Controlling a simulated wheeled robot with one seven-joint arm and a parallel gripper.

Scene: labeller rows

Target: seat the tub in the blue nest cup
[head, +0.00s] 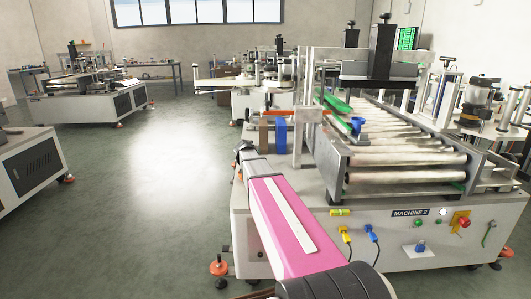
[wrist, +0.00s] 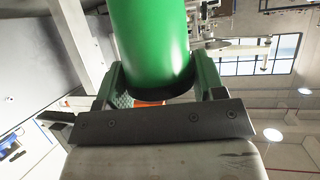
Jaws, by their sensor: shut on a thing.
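My gripper (wrist: 155,88) shows in the wrist view, with its green-padded fingers shut on a green cylinder, which I take to be the tub (wrist: 150,40). The tub fills the space between the fingers and its far end runs out of the picture. In the head view I cannot clearly make out my gripper or the tub. A small blue cup-like piece (head: 357,124), perhaps the nest cup, shows by the left end of the rollers. Its inside cannot be seen. The distance between tub and cup cannot be told.
The machine's rollers (head: 405,150) run between metal side plates. A blue block (head: 281,136) and a brown block (head: 264,136) stand left of them, near upright posts and an orange bar (head: 290,112). A long green piece (head: 335,103) lies behind. Open floor (head: 165,150) is at left.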

